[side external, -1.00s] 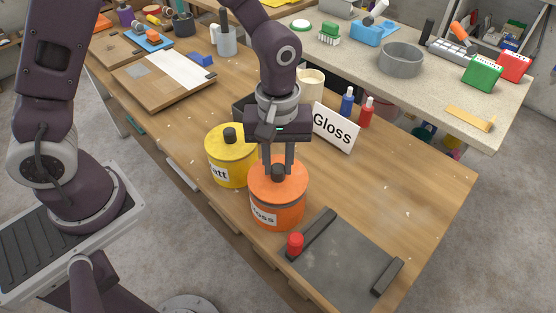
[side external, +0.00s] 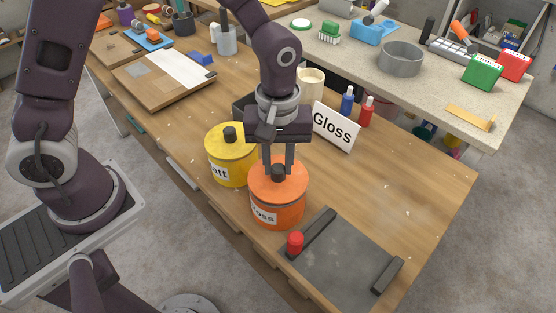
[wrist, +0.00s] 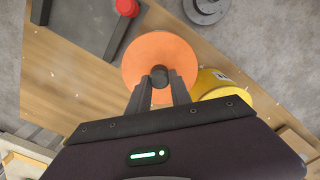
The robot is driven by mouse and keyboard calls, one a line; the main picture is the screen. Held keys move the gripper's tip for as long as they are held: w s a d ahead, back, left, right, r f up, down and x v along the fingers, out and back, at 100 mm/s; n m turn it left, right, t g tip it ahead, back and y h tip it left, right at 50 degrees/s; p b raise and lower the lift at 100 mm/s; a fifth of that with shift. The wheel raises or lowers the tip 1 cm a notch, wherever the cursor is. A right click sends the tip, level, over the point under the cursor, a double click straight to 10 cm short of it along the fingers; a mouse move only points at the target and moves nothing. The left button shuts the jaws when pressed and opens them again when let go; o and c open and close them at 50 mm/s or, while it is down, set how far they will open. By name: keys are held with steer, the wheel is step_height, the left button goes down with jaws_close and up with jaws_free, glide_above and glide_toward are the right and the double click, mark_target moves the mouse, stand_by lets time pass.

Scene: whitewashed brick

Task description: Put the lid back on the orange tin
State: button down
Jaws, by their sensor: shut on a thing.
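The orange tin (side external: 283,213), with a partly visible "Gloss" label, stands upright on the wooden bench. Its orange lid (side external: 294,177) with a dark knob (side external: 278,171) sits on top of the tin; the lid looks level, but I cannot tell whether it is fully seated. My gripper (side external: 278,168) points straight down over the tin and is shut on the lid's knob. In the wrist view the round lid (wrist: 150,54) lies just beyond the fingertips (wrist: 160,80), which close around the knob. The lid hides the tin's opening.
A yellow tin (side external: 228,165) with its own lid stands close behind-left of the orange tin. A "Gloss" sign (side external: 333,128) stands behind-right. A grey tray (side external: 340,262) with dark bars and a red knob (side external: 295,243) lies in front-right. The bench's right part is clear.

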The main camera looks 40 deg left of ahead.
steer(key=c, duration=0.6)
jaws_free()
steer(key=shift+r, duration=3.55)
steer(key=shift+c, duration=0.5)
jaws_close()
